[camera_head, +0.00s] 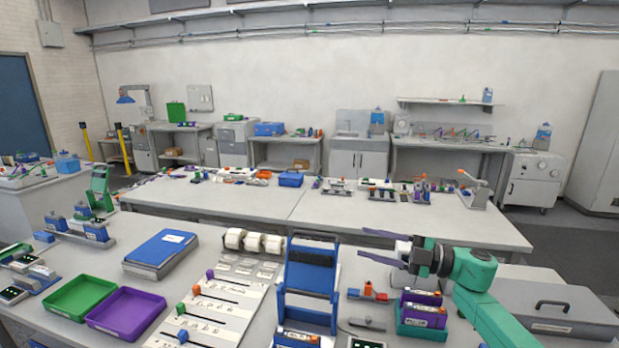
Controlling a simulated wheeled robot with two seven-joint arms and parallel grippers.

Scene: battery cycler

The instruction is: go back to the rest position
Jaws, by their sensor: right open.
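My right gripper (364,243) comes in from the right on a green arm. It hangs over the back right part of the near bench, with its two purple-grey fingers pointing left. The fingers are spread apart with nothing between them. Below and to the right of the fingers is a green holder (408,331) with purple battery packs (420,299) in it. A blue upright stand (310,268) is left of the fingers, apart from them. My left gripper is not in view.
A green tray (80,298) and a purple tray (125,314) lie at the left front. A blue box (160,252), white rolls (253,241) and a slotted board (222,310) are in the middle. A grey case (552,308) is at the right. A second bench (270,207) stands behind.

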